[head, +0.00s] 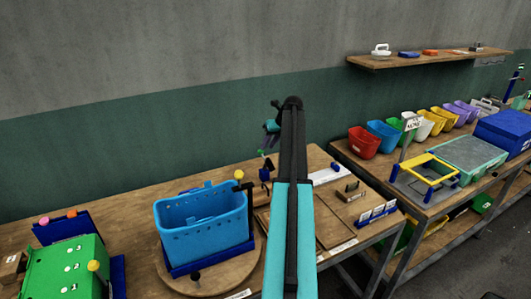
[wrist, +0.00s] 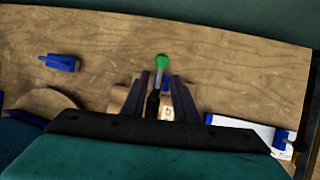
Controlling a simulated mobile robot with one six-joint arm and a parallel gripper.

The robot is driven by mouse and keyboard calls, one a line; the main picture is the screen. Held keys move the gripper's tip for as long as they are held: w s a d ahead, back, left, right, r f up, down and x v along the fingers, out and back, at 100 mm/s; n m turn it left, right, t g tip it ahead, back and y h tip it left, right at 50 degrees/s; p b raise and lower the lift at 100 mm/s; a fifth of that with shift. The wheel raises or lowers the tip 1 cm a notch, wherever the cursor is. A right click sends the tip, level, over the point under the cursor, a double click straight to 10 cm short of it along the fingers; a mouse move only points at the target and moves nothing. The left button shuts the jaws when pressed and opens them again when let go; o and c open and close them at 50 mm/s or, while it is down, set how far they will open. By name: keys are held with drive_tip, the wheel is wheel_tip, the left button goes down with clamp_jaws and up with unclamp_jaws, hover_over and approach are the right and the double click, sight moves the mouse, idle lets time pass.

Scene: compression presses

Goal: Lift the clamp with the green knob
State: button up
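The clamp's green knob (wrist: 161,61) tops a thin rod with a dark lower part in the wrist view. My gripper (wrist: 159,76) is open, with one dark finger on each side of the rod and gaps showing between. I cannot tell how far above the clamp the fingers are. A bit of the clamp's blue body shows behind the right finger. In the head view a small green knob (head: 261,153) shows just left of my arm, above a blue part (head: 265,173). My gripper (head: 269,134) is above it there, its fingers too small to make out.
A blue bin (head: 202,218) with a yellow-knobbed clamp stands left on the wooden table (head: 130,209). A green box (head: 62,268) is further left. A small wooden block (head: 350,191) and a white strip (head: 328,175) lie right.

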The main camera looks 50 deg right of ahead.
drive_tip(key=shift+b+v, duration=0.75)
drive_tip(key=shift+v, duration=1.95)
